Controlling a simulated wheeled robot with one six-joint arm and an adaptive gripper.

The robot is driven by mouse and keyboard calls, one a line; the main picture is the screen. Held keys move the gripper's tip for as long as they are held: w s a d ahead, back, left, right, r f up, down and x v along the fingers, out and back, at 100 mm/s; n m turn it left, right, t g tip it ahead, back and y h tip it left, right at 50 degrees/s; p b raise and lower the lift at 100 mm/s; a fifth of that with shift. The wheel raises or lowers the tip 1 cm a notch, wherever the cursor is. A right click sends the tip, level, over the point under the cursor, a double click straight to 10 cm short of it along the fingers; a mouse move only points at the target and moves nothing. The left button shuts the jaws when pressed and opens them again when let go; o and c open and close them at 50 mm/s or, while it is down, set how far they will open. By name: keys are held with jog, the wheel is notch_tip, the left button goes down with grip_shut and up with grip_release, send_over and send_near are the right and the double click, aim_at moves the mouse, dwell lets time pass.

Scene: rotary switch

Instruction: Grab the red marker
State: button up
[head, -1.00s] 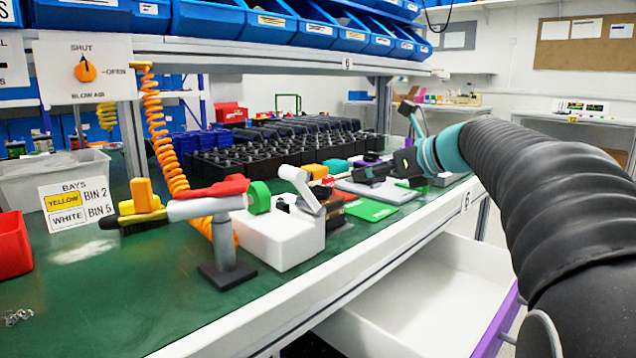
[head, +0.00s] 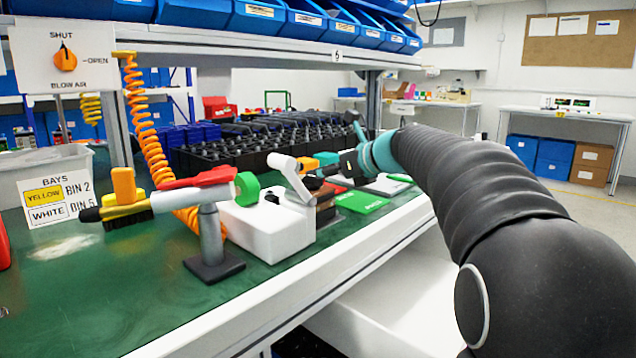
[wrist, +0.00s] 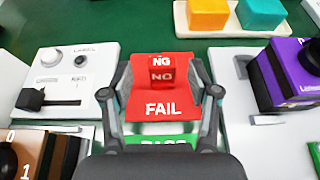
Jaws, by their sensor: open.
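A small red block marked NG (wrist: 161,72), the only red marker-like piece I make out, stands on a red pad marked FAIL (wrist: 162,106) in the wrist view. My gripper (wrist: 163,88) is open, one finger on each side of the block and pad, with nothing held. I cannot tell how high the fingertips are above the pad. In the head view my gripper (head: 338,166) is small, over the bench beyond the white box; the red block is not clearly visible there.
A green pad (head: 361,201) lies beside the red one. A white label device (wrist: 68,83) is left of the gripper, a purple box (wrist: 290,75) right. A tray (wrist: 225,27) with orange and teal blocks is behind. A white box (head: 265,228) stands nearer on the bench.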

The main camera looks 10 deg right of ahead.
jog(key=x, duration=0.3)
jog(key=shift+w+f, duration=0.1)
jog(key=shift+f, duration=0.05)
jog(key=c, duration=1.1)
jog(key=shift+o, duration=0.2)
